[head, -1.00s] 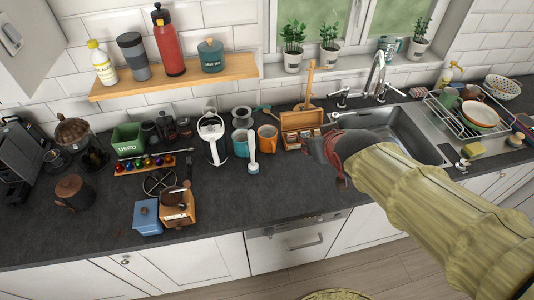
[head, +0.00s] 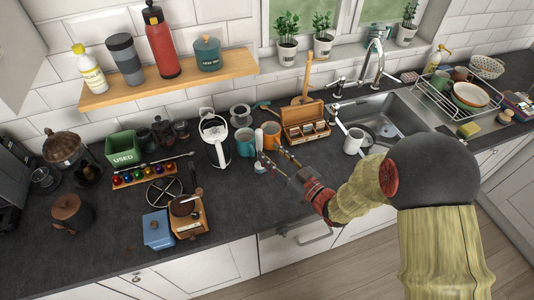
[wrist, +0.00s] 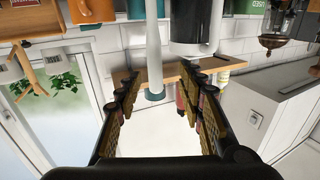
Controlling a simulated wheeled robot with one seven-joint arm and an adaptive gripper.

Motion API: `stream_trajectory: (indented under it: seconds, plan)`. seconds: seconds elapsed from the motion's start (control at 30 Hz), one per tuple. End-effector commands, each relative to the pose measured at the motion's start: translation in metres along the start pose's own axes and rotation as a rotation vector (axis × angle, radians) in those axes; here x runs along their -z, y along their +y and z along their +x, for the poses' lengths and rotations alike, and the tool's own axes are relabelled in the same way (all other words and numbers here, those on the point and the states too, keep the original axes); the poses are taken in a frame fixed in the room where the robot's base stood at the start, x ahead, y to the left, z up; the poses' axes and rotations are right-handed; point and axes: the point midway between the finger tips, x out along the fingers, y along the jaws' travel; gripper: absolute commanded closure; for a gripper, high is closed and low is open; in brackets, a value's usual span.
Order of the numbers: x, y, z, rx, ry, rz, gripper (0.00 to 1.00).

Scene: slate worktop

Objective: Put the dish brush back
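The dish brush (head: 259,162) appears to be the white-handled thing standing on the worktop in front of the teal and orange mugs, pale head down and handle up. In the wrist view, which is upside down, a white handle (wrist: 153,40) runs between my finger lines, seemingly beyond the tips. My gripper (head: 270,156) is beside the brush, fingers pointing left towards it. It shows open in the wrist view (wrist: 156,85), with nothing visibly clamped. I cannot tell whether a finger touches the handle. I cannot make out a holder for the brush.
A teal mug (head: 245,142) and an orange mug (head: 271,135) stand close behind the brush. A white mug (head: 353,141) stands by the sink (head: 385,110).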

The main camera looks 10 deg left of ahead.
Motion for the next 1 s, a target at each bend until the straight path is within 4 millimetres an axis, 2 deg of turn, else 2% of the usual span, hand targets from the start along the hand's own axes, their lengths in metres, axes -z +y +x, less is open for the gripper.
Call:
stream_trajectory:
  seconds: [0.2,0.37,0.7,0.93,1.0]
  plan:
    - [0.001,0.000,0.022,0.003,0.003,-0.001,0.61]
    - [0.002,0.003,0.032,0.000,0.004,-0.002,0.61]
    - [0.003,0.008,0.074,0.001,0.003,-0.001,0.61]
    - [0.003,0.009,0.076,-0.001,0.002,-0.001,0.61]
    - [0.003,0.009,0.076,-0.001,0.002,-0.001,0.65]
